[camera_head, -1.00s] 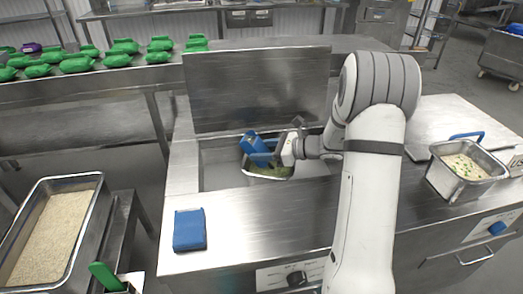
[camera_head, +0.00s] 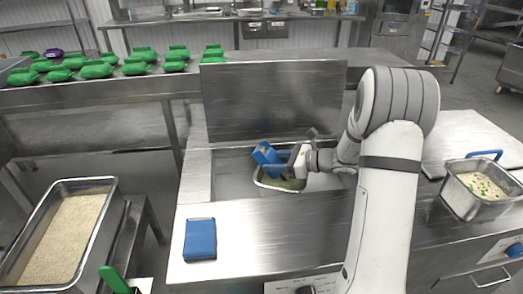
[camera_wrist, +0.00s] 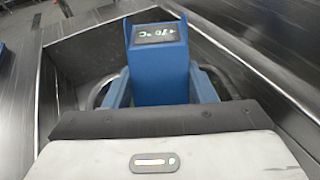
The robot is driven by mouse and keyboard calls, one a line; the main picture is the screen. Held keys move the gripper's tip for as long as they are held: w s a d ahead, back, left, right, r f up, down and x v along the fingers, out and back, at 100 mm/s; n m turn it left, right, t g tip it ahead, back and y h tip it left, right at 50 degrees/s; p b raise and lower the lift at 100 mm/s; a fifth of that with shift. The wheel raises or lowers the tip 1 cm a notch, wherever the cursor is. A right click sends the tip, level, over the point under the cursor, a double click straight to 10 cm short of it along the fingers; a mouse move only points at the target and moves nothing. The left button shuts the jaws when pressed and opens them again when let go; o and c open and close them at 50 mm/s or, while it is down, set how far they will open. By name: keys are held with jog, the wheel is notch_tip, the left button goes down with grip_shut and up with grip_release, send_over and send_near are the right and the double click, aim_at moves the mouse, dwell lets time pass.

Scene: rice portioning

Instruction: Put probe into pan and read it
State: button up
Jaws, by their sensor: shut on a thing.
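My gripper (camera_head: 284,164) is shut on the blue probe (camera_head: 266,153) over the sunken well in the counter. The probe's blue body tilts up to the left in the head view. In the wrist view the probe (camera_wrist: 160,65) stands between the jaws, and its small display shows green digits that look like 70 °C, with an unclear mark in front. A metal pan (camera_head: 268,184) with greenish food sits in the well just below the probe. The probe's tip is hidden, so I cannot tell how deep it reaches.
A raised metal lid (camera_head: 275,100) stands behind the well. A blue block (camera_head: 200,239) lies on the front counter. A second pan (camera_head: 470,202) with a blue handle stands at right, and a rice tray (camera_head: 112,190) at left. Several green packs (camera_head: 97,71) lie on the back table.

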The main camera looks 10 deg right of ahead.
notch_tip(320, 180, up, 12)
jog(key=p, duration=0.8)
